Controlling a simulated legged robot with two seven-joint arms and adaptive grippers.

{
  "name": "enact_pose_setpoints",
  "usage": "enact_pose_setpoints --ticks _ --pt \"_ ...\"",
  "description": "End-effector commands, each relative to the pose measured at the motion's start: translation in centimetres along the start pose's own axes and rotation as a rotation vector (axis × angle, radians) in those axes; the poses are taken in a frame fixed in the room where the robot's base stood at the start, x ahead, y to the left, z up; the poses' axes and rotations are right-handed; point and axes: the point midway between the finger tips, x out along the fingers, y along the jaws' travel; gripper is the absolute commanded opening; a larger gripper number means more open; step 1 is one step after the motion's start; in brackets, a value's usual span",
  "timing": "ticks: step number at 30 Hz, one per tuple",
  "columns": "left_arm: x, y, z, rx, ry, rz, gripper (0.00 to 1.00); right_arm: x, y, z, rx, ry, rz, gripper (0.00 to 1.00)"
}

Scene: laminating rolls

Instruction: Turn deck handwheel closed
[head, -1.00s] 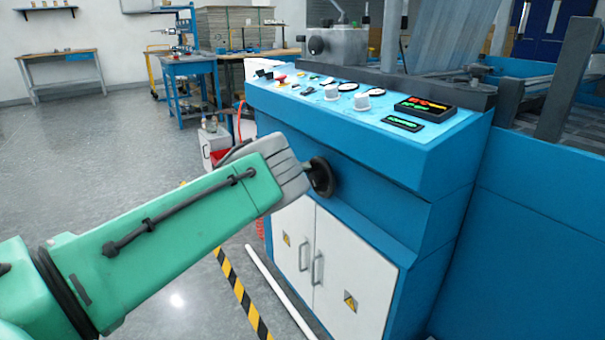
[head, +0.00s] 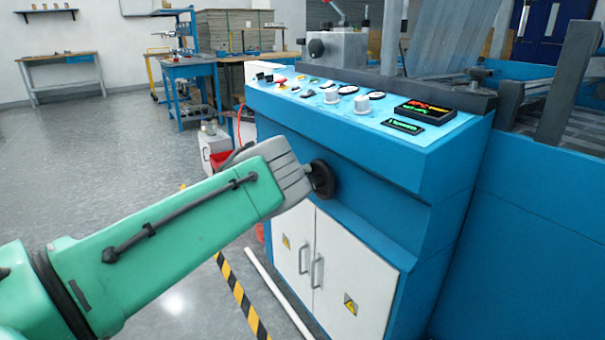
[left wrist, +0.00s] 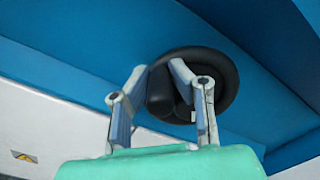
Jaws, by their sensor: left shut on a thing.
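The black deck handwheel (head: 322,179) sits on the blue front of the machine, just above the white cabinet doors. It shows larger in the left wrist view (left wrist: 228,75), with a dark hub or handle in front of it. My left gripper (head: 307,177) reaches it from the left. In the left wrist view the two fingers (left wrist: 178,90) stand on either side of the dark handle part and are shut on it. The fingertips are partly hidden in the head view. My right gripper is not in view.
The blue machine's panel (head: 360,108) carries knobs, gauges and lit displays above the wheel. White cabinet doors (head: 318,265) with handles are below. A striped floor line (head: 238,290) and a white floor pipe (head: 278,292) run beside it. Open grey floor lies left.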

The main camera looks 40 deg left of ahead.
Motion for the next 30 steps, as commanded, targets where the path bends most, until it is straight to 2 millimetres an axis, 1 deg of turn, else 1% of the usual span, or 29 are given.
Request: enact_pose_setpoints --ticks 1,26,27,28,30 --pt "-0.14 0.13 -0.57 -0.005 0.011 0.000 0.00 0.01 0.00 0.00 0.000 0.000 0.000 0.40" --pt "-0.06 0.07 -0.66 -0.006 0.012 -0.001 0.00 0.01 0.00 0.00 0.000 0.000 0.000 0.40" --pt "-0.05 0.07 -0.66 -0.006 0.012 -0.001 0.28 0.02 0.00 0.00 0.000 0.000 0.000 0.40" --pt "-0.05 0.07 -0.64 -0.006 0.011 -0.001 0.39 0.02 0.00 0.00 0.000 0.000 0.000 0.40" --pt "-0.02 0.06 -0.53 -0.005 0.010 -0.001 0.39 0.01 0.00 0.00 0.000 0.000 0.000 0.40"
